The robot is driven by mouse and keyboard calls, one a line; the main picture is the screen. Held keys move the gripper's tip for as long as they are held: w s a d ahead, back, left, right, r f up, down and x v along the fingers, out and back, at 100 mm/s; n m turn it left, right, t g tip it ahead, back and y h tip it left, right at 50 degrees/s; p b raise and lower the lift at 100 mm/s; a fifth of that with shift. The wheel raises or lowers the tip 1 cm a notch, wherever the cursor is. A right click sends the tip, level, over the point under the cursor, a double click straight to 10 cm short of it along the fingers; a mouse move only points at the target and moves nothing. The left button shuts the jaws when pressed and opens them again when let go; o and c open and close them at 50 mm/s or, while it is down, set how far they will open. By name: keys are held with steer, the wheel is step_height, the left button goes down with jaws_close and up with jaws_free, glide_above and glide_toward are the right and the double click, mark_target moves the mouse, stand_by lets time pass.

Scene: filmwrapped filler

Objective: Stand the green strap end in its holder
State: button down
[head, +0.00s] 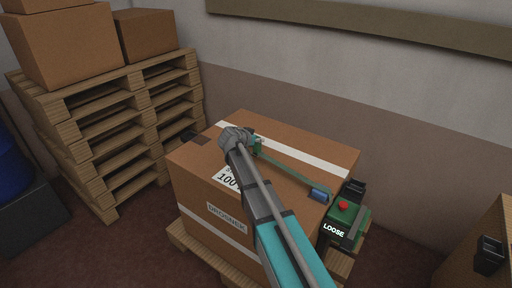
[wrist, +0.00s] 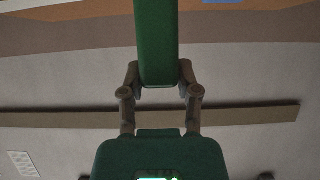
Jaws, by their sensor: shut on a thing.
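The green strap end (wrist: 157,40) is a flat green piece between the two fingers of my gripper (wrist: 158,78) in the wrist view. My gripper (head: 252,143) is shut on it, above the back left part of the big carton's top in the head view. A thin green strap (head: 290,172) runs from near my gripper to a blue block (head: 319,195) at the carton's right edge. I cannot tell for sure which thing is the holder. A small dark piece (head: 188,137) shows at the carton's left corner, partly beyond my arm.
The big carton (head: 195,190) stands on a low pallet, with a white band across it. A green box with a red button (head: 344,206) reads "LOOSE" at its right. A black piece (head: 355,187) is behind that box. Stacked pallets (head: 110,130) with cartons stand left.

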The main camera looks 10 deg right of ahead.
mark_target(257, 144)
steer(key=shift+f+b, duration=1.2)
steer(key=shift+f, duration=0.3)
steer(key=shift+f, duration=0.1)
steer(key=shift+c, duration=1.6)
jaws_free()
steer(key=shift+r, duration=0.2)
steer(key=p+v, duration=0.5)
steer(key=v, duration=0.7)
steer(key=shift+p, duration=0.4)
steer(key=shift+s+f, duration=0.1)
steer(key=shift+f, duration=0.1)
